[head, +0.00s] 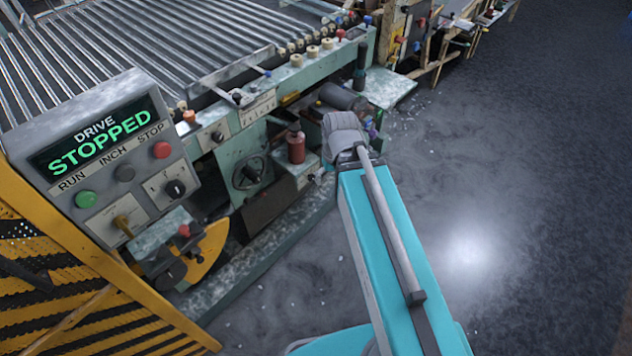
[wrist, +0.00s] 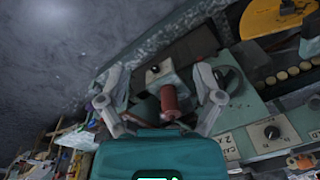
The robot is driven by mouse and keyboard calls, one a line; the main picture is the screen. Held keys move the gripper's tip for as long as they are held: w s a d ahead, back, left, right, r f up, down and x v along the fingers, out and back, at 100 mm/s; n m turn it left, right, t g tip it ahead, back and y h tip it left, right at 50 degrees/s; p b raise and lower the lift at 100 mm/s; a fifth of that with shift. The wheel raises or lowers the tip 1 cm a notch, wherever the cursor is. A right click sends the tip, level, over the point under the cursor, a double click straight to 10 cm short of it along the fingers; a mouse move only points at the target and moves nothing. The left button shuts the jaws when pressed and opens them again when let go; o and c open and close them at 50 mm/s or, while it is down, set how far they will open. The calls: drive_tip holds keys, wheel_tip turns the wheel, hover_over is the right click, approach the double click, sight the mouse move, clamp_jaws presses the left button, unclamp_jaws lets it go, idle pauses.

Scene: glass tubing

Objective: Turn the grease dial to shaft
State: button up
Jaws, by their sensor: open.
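No dial carries a readable grease or shaft label, so I cannot tell which is the grease dial. A dark red cylinder (head: 296,147) stands by a small pale block on the green machine's side. It also shows in the wrist view (wrist: 170,103), with the pale block (wrist: 160,73) beyond it. My gripper (wrist: 158,78) is open, with its fingers either side of the cylinder in the picture; contact is not visible. A black knob (head: 217,137) sits on a pale plate, also seen in the wrist view (wrist: 272,132). In the head view my gripper's fingers cannot be made out.
A control box (head: 105,150) reads DRIVE STOPPED and has several buttons and a black knob (head: 175,188). A dark handwheel (head: 252,168) sits left of the red cylinder. Yellow guarding (head: 60,250) stands at the left. The floor (head: 500,200) at the right is clear.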

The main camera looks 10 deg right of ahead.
drive_tip(key=w+a+f+n+t+y+b, duration=0.2)
drive_tip(key=w+f+n+y+b, duration=0.15)
drive_tip(key=f+b, duration=0.75)
drive_tip(key=n+t+y+b, duration=0.5)
drive_tip(key=t+b, duration=0.8)
drive_tip(key=b, duration=2.8)
approach(314, 179)
drive_tip(key=shift+s+d+f+m+y, duration=0.1)
drive_tip(key=shift+s+d+m+y, duration=0.1)
drive_tip(key=shift+s+d+m, duration=0.3)
drive_tip(key=shift+s+d+f+m+y, duration=0.15)
drive_tip(key=shift+s+d+m, duration=0.1)
drive_tip(key=shift+s+d, duration=0.45)
drive_tip(key=shift+w, duration=0.15)
drive_tip(key=x, duration=1.3)
drive_tip(key=shift+w+a+f, duration=0.1)
drive_tip(key=shift+w+a, duration=0.1)
drive_tip(key=shift+a, duration=0.15)
drive_tip(key=shift+c, duration=0.3)
